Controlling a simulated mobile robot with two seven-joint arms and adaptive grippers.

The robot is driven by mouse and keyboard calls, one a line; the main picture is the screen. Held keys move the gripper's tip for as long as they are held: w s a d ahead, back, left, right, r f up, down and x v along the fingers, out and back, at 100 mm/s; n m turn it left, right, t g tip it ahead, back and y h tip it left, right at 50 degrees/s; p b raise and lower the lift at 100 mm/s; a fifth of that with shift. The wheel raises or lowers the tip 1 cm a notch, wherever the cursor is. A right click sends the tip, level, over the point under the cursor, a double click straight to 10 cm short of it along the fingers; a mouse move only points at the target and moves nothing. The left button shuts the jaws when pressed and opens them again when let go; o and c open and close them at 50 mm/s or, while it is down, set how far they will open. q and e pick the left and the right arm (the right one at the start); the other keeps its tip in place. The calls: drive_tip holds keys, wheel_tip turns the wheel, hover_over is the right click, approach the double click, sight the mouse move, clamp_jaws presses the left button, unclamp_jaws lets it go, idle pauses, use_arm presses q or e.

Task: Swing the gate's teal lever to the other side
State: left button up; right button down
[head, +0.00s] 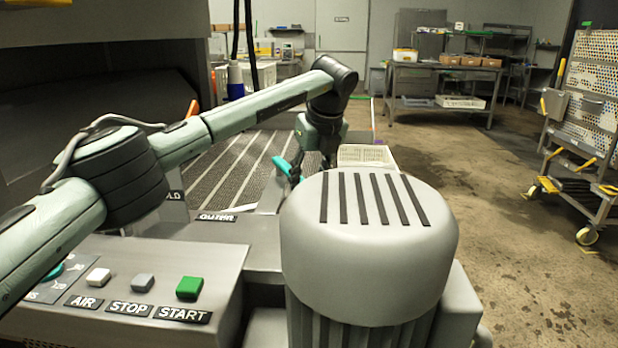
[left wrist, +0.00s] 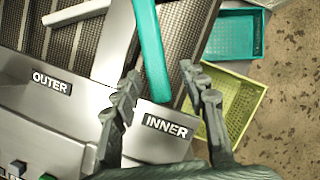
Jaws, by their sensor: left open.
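The teal lever (head: 281,166) shows in the head view beside the slatted conveyor bed, partly behind my left gripper (head: 312,172). In the left wrist view the lever (left wrist: 149,45) runs down from the top edge, and its near end lies close to the INNER label (left wrist: 166,126). The OUTER label (left wrist: 51,82) is to its left. My left gripper (left wrist: 160,84) is open, with one finger on each side of the lever in the picture. I cannot tell whether a finger touches it. My right gripper is in neither view.
A grey rounded housing with dark slots (head: 370,245) stands in front and hides part of the area. A panel with a green START button (head: 190,287) is at the lower left. A teal crate (left wrist: 235,35) and a yellow-green crate (left wrist: 243,92) lie to the right.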

use_arm(q)
drive_tip(key=v, duration=1.2)
